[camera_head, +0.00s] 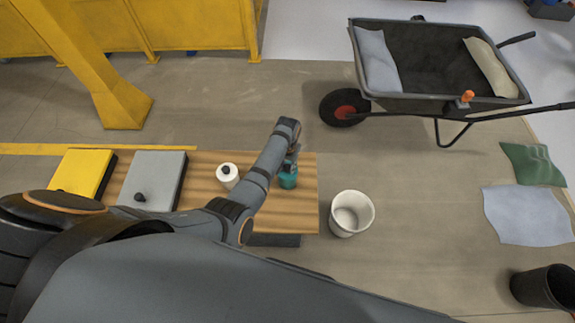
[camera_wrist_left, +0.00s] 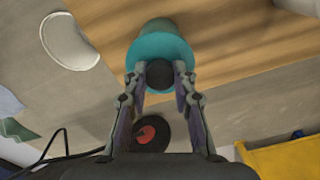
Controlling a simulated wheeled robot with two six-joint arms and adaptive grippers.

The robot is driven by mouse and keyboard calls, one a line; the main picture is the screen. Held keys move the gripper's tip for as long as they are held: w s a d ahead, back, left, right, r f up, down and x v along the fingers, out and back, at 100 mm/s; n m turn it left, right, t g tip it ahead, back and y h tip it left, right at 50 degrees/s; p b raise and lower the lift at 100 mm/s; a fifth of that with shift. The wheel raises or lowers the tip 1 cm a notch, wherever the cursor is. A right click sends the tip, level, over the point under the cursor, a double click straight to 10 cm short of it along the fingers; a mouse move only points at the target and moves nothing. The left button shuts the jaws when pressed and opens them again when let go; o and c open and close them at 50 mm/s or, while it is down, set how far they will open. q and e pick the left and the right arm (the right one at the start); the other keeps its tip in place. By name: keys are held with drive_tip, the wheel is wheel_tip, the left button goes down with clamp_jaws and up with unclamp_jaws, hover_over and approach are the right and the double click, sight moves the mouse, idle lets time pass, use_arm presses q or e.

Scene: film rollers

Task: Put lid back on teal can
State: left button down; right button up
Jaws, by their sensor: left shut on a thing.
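The teal can (camera_head: 288,178) stands on the wooden table (camera_head: 305,205), near its right end. My left gripper (camera_head: 292,158) is right above it. In the left wrist view the left gripper (camera_wrist_left: 165,88) is shut on a dark round knob (camera_wrist_left: 158,73). The knob is on the teal lid (camera_wrist_left: 150,48), whose wide rim lies just beyond the fingertips. A narrower teal part (camera_wrist_left: 158,24) shows past the rim. I cannot tell whether the lid is seated on the can or held just above it. My right gripper is not in view.
A white can with a dark knob (camera_head: 227,174) stands left of the teal can. Grey (camera_head: 153,178) and yellow (camera_head: 82,172) boxes are farther left. A white bucket (camera_head: 352,213) stands on the floor right of the table. A wheelbarrow (camera_head: 425,100) is behind.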

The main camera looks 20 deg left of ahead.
use_arm(q)
drive_tip(key=shift+p, duration=0.3)
drive_tip(key=shift+f, duration=0.15)
idle(1.1)
drive_tip(key=shift+p, duration=0.45)
drive_tip(key=c, duration=1)
unclamp_jaws()
drive_tip(key=o, duration=0.5)
